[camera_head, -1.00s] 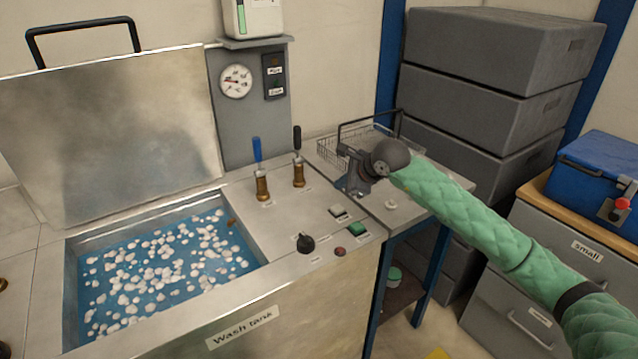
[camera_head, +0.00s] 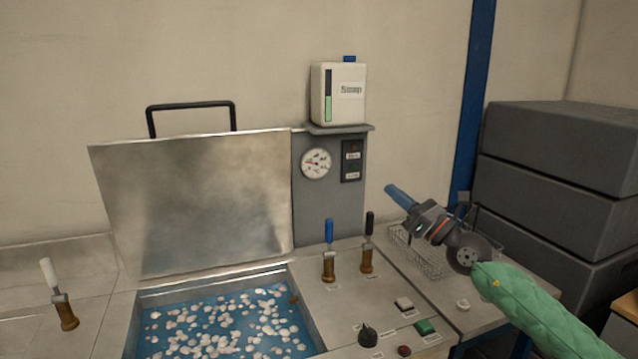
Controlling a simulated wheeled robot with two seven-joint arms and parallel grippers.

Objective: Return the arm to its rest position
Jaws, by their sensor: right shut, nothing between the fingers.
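My right arm, in a green quilted sleeve, comes in from the lower right. My right gripper (camera_head: 394,192) is raised over the back of the side table (camera_head: 469,317), to the right of the gauge panel. It points up and to the left, its blue-tipped fingers are shut, and it holds nothing. It is apart from the wire basket (camera_head: 431,257), which it and the wrist partly cover. My left gripper is not in view.
The wash tank (camera_head: 140,317) stands open, with white balls on blue liquid and its lid (camera_head: 200,205) raised. Blue (camera_head: 329,232) and black (camera_head: 370,224) lever valves stand left of my gripper. Grey crates (camera_head: 555,150) are stacked at right. The wall area above my gripper is clear.

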